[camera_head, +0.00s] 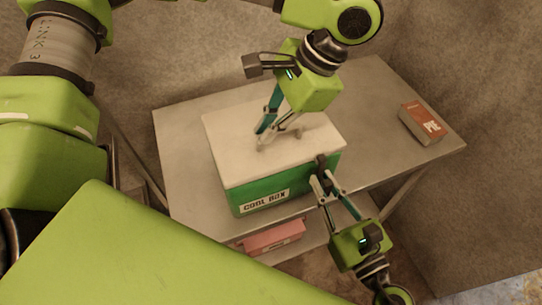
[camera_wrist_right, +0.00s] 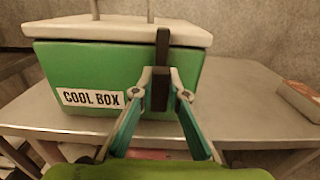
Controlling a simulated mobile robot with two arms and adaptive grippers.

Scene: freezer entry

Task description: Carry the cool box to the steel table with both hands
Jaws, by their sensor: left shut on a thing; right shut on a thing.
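The cool box (camera_head: 285,187) is green with a pale lid (camera_head: 228,130) and a "COOL BOX" label. It stands level at the front of the steel table (camera_head: 180,130), its base at the tabletop; I cannot tell if a small gap remains. It also shows in the right wrist view (camera_wrist_right: 90,75). My left gripper (camera_head: 279,136) points down over the lid, shut on the grey lid handle (camera_head: 266,147). My right gripper (camera_head: 326,184) is at the box's front right corner, shut on a dark upright handle (camera_wrist_right: 162,62).
A brown "PIE" box (camera_head: 421,122) lies at the table's right end and shows in the right wrist view (camera_wrist_right: 300,98). A pink box (camera_head: 272,238) sits on the shelf below. The tabletop between the cool box and pie box is clear. Walls stand behind the table.

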